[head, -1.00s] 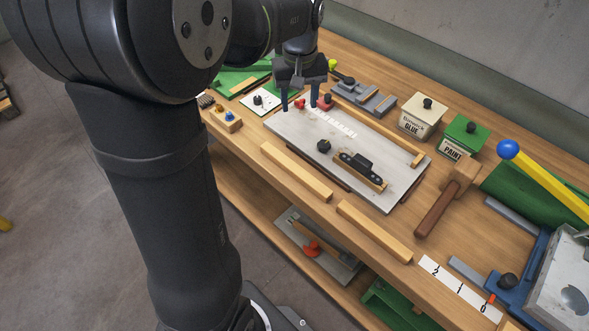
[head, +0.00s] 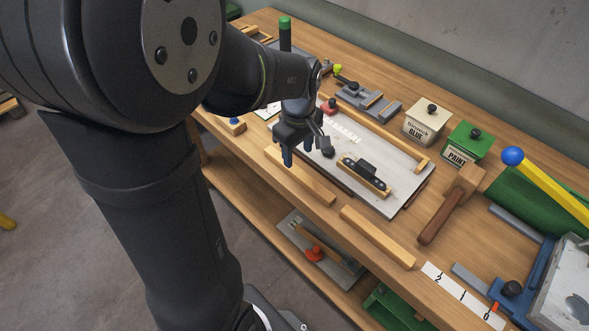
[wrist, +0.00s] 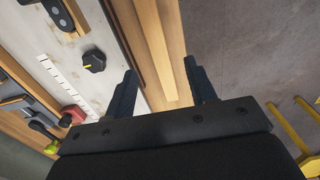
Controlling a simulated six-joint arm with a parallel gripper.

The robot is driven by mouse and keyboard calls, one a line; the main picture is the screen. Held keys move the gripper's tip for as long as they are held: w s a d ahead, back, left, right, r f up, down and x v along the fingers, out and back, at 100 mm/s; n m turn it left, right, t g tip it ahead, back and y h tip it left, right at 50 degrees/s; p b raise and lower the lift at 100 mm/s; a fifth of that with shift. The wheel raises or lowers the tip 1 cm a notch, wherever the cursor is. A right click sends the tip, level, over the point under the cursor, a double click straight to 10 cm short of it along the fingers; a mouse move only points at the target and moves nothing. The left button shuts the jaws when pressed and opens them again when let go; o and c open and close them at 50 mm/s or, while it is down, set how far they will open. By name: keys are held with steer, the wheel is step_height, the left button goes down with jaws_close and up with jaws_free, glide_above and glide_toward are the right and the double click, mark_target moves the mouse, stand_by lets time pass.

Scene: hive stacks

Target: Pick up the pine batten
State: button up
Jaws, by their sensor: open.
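Two pale wooden battens lie end to end along the bench's front edge. The left batten (head: 312,187) is under my gripper, and its far end is partly hidden by it. The right batten (head: 376,236) lies clear, nearer the camera. They look alike, and no label tells which is pine. My gripper (head: 306,153) is open and empty, pointing down above the left batten. In the wrist view, the batten (wrist: 160,50) runs lengthwise between the spread fingers of my gripper (wrist: 160,66), which appear apart from it.
A white ruled strip (head: 462,296) lies beyond the right batten.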

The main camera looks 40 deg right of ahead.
mark_target(298, 172)
steer(key=shift+w+d+f, duration=0.1)
steer(key=shift+f, duration=1.85)
steer(key=shift+d+f, duration=0.1)
steer(key=shift+f, duration=1.8)
steer(key=c, duration=1.1)
